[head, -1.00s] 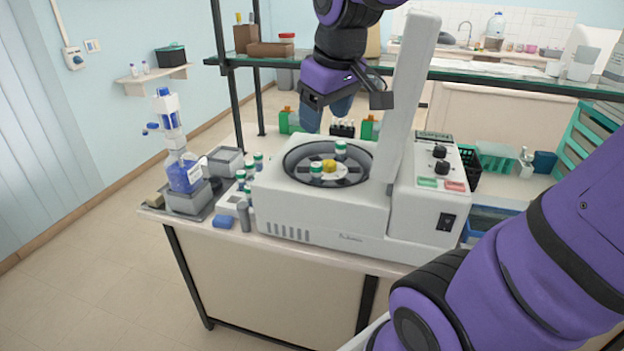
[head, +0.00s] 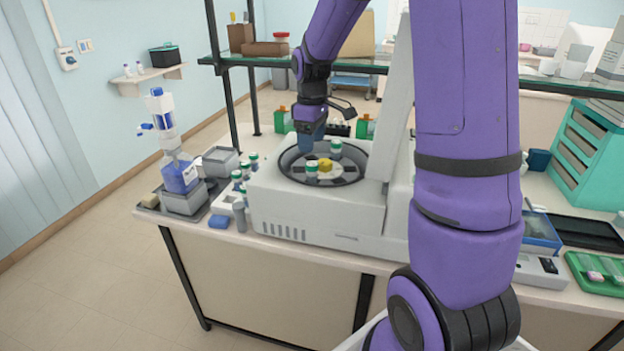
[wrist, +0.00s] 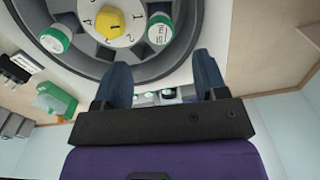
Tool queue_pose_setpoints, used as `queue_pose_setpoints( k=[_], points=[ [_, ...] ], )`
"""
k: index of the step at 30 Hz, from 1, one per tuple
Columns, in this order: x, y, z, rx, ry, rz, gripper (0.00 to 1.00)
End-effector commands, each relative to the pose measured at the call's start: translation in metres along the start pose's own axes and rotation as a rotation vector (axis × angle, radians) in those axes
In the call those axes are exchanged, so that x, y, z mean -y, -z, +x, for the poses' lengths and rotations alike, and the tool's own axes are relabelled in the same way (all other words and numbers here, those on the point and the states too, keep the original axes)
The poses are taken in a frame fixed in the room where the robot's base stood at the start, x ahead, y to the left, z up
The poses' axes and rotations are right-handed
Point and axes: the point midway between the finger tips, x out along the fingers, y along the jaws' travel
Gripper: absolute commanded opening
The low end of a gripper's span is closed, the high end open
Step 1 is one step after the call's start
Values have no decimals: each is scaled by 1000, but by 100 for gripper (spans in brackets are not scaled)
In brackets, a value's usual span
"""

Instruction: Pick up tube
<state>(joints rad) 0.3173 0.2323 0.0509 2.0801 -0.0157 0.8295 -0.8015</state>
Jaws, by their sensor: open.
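Two green-capped white tubes stand in the round rotor of the white centrifuge (head: 300,205). One tube (head: 336,149) is at the back right of the rotor and the other tube (head: 312,170) at the front. The yellow hub knob (head: 325,164) lies between them. In the wrist view the tubes show as one cap (wrist: 160,30) near the top middle and another cap (wrist: 54,40) at left. My gripper (head: 306,148) is over the left back side of the rotor. Its two blue fingers (wrist: 160,82) are apart with nothing held between them.
The raised white lid stands at the rotor's right. A glass shelf crosses above.

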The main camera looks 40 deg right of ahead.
Motion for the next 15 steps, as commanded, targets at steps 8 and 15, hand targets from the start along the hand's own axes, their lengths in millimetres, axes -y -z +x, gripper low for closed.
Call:
queue_pose_setpoints(
  k=[8, 15],
  points=[
    [1, 0, 40, 3, 3, 0, 66],
    [1, -1, 55, 2, 2, 0, 66]
  ],
)
